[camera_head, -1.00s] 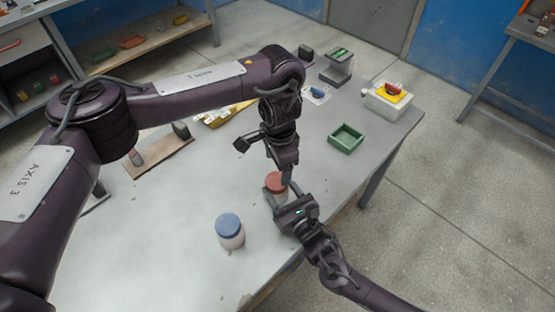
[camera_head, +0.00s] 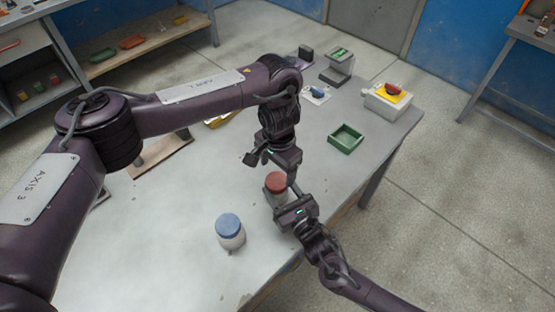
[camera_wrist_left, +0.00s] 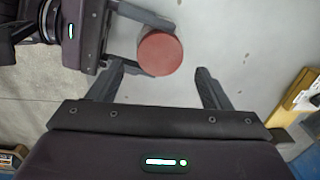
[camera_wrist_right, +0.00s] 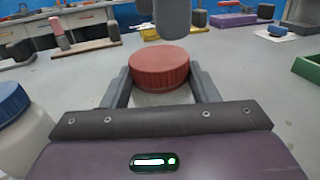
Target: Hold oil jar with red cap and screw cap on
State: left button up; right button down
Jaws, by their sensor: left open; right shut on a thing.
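The oil jar (camera_wrist_right: 158,99) stands upright on the table with its red cap (camera_head: 276,182) sitting on top. The cap also shows from above in the left wrist view (camera_wrist_left: 160,54) and side-on in the right wrist view (camera_wrist_right: 160,68). My right gripper (camera_head: 278,198) is shut on the jar's body, below the cap, with one finger on each side. My left gripper (camera_wrist_left: 160,82) is open and empty, pointing down above the cap and apart from it. Whether the cap's thread is engaged cannot be seen.
A second jar with a blue cap (camera_head: 229,226) stands on the table to the left of my right gripper. A green tray (camera_head: 346,138) lies to the right. A white box with a yellow top (camera_head: 388,98) is at the far right corner. The front left of the table is clear.

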aim_at(277, 180)
pick_arm(q)
jog(key=shift+f, duration=2.45)
jog(key=shift+a, duration=0.1)
jog(key=c, duration=1)
jog(key=m, duration=0.6)
jog(key=shift+m, duration=0.3)
jog(key=o, duration=1.1)
jog(key=shift+c, duration=0.2)
